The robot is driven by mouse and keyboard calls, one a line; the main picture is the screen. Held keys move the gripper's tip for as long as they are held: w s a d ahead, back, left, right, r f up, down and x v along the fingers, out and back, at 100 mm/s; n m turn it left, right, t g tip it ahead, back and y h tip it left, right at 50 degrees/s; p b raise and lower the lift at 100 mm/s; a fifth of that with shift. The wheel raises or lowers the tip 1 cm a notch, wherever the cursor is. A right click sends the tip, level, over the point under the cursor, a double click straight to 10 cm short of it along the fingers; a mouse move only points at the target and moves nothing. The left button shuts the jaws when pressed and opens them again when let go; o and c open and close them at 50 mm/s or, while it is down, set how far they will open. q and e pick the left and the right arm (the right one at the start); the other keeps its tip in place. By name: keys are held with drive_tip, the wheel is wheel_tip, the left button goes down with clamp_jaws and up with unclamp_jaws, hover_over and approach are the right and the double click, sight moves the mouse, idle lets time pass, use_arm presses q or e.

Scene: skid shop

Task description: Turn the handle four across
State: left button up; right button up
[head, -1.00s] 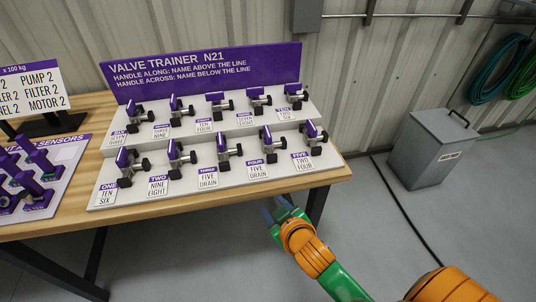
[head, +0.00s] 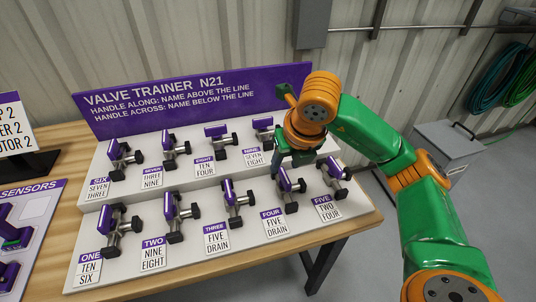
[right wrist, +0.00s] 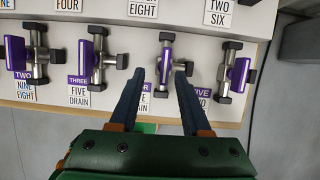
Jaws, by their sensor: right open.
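Valve four (head: 288,183) is on the front step of the valve trainer, above its FOUR label (head: 272,223) reading FIVE / DRAIN. In the right wrist view its purple handle (right wrist: 165,64) lies along its pipe, with black ends above and below. My right gripper (head: 287,163) is open over valve four. In the right wrist view its two dark fingertips (right wrist: 160,75) are apart, one on each side of the handle. I cannot tell whether they are low enough to be around it. The left finger partly covers the FOUR label there. My left gripper is not in view.
Valve three (right wrist: 95,60) stands left of four and valve five (right wrist: 239,72) right of it, both close. A second row of valves is on the rear step, below the purple sign (head: 190,95). A grey bin (head: 448,145) stands on the floor at right.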

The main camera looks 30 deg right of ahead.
sight(285, 176)
drive_tip(key=shift+w+d+f, duration=0.25)
drive_tip(key=shift+w+d, duration=0.05)
drive_tip(key=shift+d, duration=0.1)
drive_tip(key=f, duration=0.3)
drive_tip(key=shift+s+d+f, duration=0.1)
drive_tip(key=shift+s+f, duration=0.15)
drive_tip(key=shift+s, duration=0.05)
drive_tip(key=shift+x, duration=0.95)
drive_tip(key=shift+w, duration=0.35)
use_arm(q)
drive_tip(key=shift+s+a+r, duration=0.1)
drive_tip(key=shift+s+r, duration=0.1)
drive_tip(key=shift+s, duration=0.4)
use_arm(e)
drive_tip(key=shift+s+r, duration=0.1)
drive_tip(key=shift+s, duration=0.05)
clamp_jaws()
